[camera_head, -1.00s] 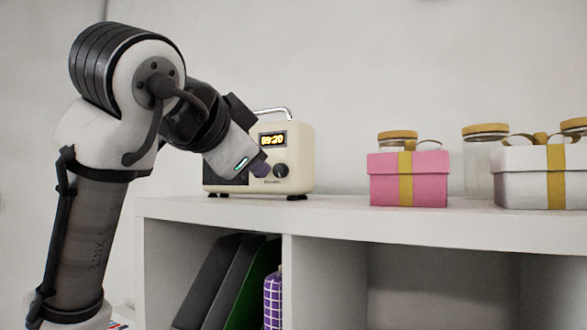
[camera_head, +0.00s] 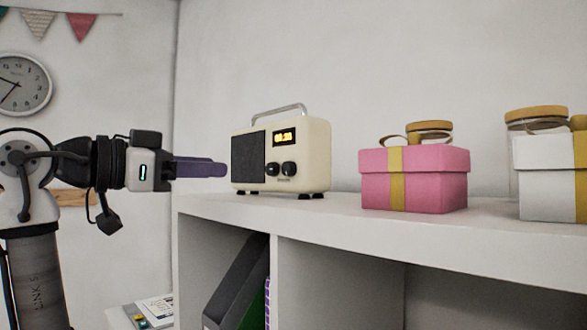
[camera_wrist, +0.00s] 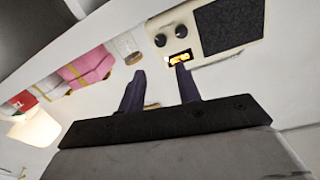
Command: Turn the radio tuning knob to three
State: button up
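The cream radio (camera_head: 312,155) stands upright on the white shelf top, with a dark speaker grille on its left and a lit orange display (camera_head: 284,137). Two black knobs sit below the display, a left knob (camera_head: 272,169) and a right knob (camera_head: 289,168). I cannot tell which is for tuning or read their settings. My gripper (camera_head: 224,170) points right, left of the knobs in the head view and apart from them. The wrist view shows the radio (camera_wrist: 205,48) turned over, and my gripper's (camera_wrist: 160,82) two purple fingers spread with nothing held between them.
A pink gift box (camera_head: 428,178) and a white gift box (camera_head: 543,165) stand right of the radio, with wooden-lidded jars behind. The shelf top (camera_head: 340,208) is clear in front. A dark folder (camera_head: 237,283) stands in the compartment below. A clock (camera_head: 22,84) hangs on the wall.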

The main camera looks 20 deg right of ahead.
aim_at(285, 169)
jog(key=p+x, duration=0.4)
jog(key=x, duration=0.8)
jog(key=shift+w, duration=0.15)
jog(key=shift+w+d+p, duration=0.15)
jog(key=shift+d+p, duration=0.2)
jog(key=shift+d, duration=0.4)
jog(key=shift+c, duration=0.3)
jog(key=c, duration=0.6)
jog(key=shift+m, duration=2.3)
jog(key=shift+c, duration=0.3)
jog(key=o, duration=0.7)
